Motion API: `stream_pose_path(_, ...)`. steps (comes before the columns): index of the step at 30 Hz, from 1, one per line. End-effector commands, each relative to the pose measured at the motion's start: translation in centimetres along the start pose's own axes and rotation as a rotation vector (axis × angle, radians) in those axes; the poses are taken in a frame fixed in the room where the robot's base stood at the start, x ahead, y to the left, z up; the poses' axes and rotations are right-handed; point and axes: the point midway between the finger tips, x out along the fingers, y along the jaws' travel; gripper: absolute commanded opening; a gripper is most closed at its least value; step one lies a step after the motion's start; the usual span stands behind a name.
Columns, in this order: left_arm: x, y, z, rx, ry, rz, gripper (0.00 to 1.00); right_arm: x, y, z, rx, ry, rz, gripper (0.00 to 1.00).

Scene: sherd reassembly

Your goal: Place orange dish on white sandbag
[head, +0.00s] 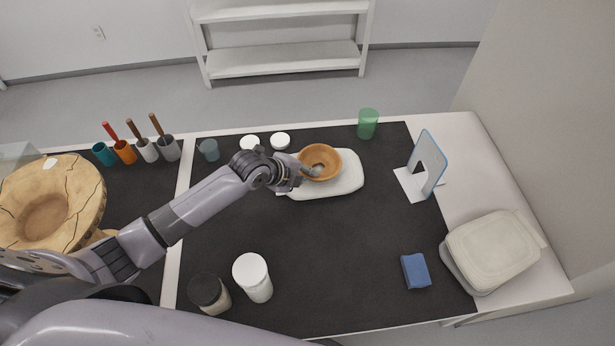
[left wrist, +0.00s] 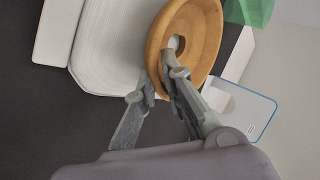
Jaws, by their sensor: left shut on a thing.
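The orange dish (head: 322,158) is a round bowl with a small light spot at its centre, at the back middle of the dark mat. It is over the white sandbag (head: 346,183), a flat pale pad. My left gripper (head: 312,171) is shut on the near-left rim of the dish. In the left wrist view the dish (left wrist: 205,35) is tilted between the fingers (left wrist: 160,85), one finger inside and one outside. The sandbag (left wrist: 112,45) is beside and behind it there. I cannot tell whether the dish touches the sandbag. My right gripper is not in view.
White round lids (head: 280,140) and a green cup (head: 368,123) stand near the back edge. A blue-edged stand (head: 428,165) is at right, a blue block (head: 415,271) front right. White (head: 252,277) and dark (head: 209,294) jars stand in front. The mat's middle is clear.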

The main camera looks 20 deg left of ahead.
Motion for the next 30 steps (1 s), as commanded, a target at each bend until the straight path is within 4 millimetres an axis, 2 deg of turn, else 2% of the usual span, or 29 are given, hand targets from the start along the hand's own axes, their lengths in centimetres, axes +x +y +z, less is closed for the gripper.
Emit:
stream_pose_path(7,0.2,0.2,0.1,0.001,0.0,-0.001,0.0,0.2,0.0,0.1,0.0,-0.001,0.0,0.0)
stream_pose_path(8,0.2,0.2,0.1,0.001,-0.001,0.001,0.1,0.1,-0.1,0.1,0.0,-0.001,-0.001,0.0)
stream_pose_path(16,0.2,0.2,0.0,0.0,0.0,0.001,0.28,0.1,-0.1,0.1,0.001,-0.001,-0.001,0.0)
stream_pose_path(26,0.1,0.2,0.0,0.0,0.0,0.002,0.29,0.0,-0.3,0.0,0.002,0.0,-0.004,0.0)
stream_pose_path(30,-0.8,-0.2,-0.1,0.0,-0.001,0.003,0.29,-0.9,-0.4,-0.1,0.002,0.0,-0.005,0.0)
